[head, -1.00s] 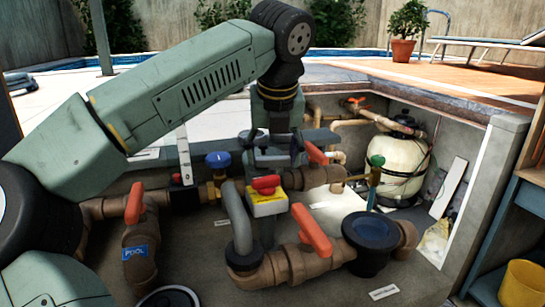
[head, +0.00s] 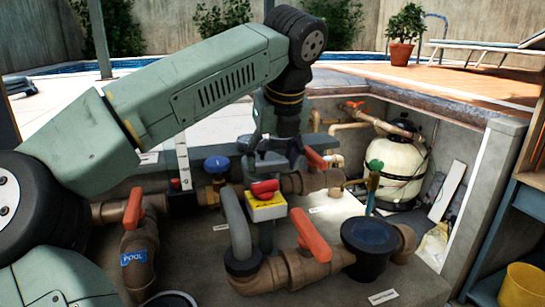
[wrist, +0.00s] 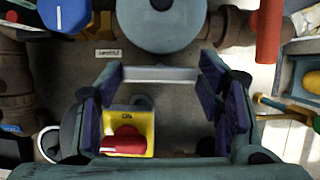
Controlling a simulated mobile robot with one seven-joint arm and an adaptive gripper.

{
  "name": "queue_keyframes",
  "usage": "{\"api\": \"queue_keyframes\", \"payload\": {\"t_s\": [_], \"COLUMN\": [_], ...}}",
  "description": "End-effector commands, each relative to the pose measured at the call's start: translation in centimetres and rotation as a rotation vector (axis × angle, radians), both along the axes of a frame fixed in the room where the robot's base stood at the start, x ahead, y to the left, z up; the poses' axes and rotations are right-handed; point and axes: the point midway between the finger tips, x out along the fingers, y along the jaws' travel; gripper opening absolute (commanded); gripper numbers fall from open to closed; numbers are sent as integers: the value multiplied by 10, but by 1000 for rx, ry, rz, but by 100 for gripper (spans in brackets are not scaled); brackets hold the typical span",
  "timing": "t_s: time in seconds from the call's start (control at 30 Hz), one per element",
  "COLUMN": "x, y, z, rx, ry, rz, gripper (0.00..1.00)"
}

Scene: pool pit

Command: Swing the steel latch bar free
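A yellow switch box (head: 266,207) with a red knob (head: 264,188) stands on a grey post in the pit. In the wrist view the yellow box (wrist: 129,124) reads "ON" and its red knob (wrist: 124,142) faces me. A plain silver bar (wrist: 160,75), apparently the steel latch bar, lies crosswise between my fingertips, above the box in that picture. The bar is not clear in the head view.
Brown pipes with orange valve handles (head: 312,234) stand close in front and right. A blue-capped valve (head: 217,166) is to the left, a green-handled one (head: 374,176) to the right. A cream tank (head: 393,168) fills the back corner. A concrete wall bounds the pit.

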Motion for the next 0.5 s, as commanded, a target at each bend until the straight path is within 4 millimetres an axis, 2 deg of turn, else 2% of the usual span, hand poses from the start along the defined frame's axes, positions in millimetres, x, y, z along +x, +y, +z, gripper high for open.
{"api": "queue_keyframes", "payload": {"t_s": [0.1,0.37,0.5], "x": [0,0,-3], "y": [0,0,-2], "z": [0,0,8], "rx": [0,0,-1], "ry": [-1,0,-1], "rz": [1,-1,-3], "gripper": [68,68,68]}}
